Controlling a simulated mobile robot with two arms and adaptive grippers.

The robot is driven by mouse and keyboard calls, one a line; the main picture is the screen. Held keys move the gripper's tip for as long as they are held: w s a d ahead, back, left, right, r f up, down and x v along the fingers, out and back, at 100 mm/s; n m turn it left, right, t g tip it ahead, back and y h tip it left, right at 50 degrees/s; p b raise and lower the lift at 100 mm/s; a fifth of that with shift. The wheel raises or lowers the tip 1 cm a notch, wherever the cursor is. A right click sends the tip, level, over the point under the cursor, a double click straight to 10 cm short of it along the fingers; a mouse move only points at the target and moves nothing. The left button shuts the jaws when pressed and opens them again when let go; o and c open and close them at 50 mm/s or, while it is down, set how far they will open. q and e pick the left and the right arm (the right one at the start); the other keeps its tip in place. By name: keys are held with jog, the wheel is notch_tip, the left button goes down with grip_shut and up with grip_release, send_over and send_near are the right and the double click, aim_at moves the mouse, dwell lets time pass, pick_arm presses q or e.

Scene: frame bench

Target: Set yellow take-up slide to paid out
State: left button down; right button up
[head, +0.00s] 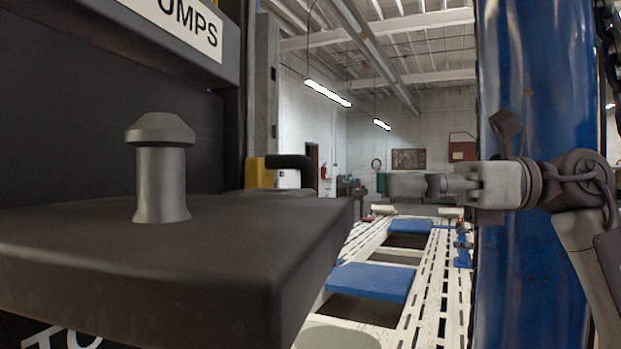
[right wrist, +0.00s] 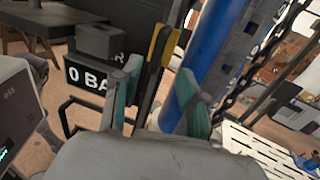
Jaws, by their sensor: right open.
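A yellow block (head: 257,173), which looks like the take-up slide, shows in the head view behind the dark slab's far edge. A black bent bar (head: 295,164) sticks out from it to the right; its lower part is hidden. My right gripper (head: 398,186) reaches in from the right, apart from the block and to its right. In the right wrist view, a yellow upright piece (right wrist: 160,48) shows beyond and between the open, empty fingers of the right gripper (right wrist: 156,92). I cannot tell the slide's setting. My left gripper is not in view.
A dark slab (head: 270,235) with a grey knob (head: 163,170) fills the near left. A blue column (head: 535,90) stands behind my right arm. A white slotted frame (head: 440,262) with blue plates lies beyond. A "0 BA" sign (right wrist: 88,82) shows left of the fingers.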

aim_at(309, 183)
jog(key=a+p, duration=0.1)
jog(key=a, duration=0.2)
jog(key=a+p, duration=0.1)
jog(key=a, duration=0.3)
jog(key=w+a, duration=0.1)
jog(key=a, duration=0.2)
jog(key=shift+a+p, duration=0.35)
jog(key=shift+p, duration=0.05)
grip_shut()
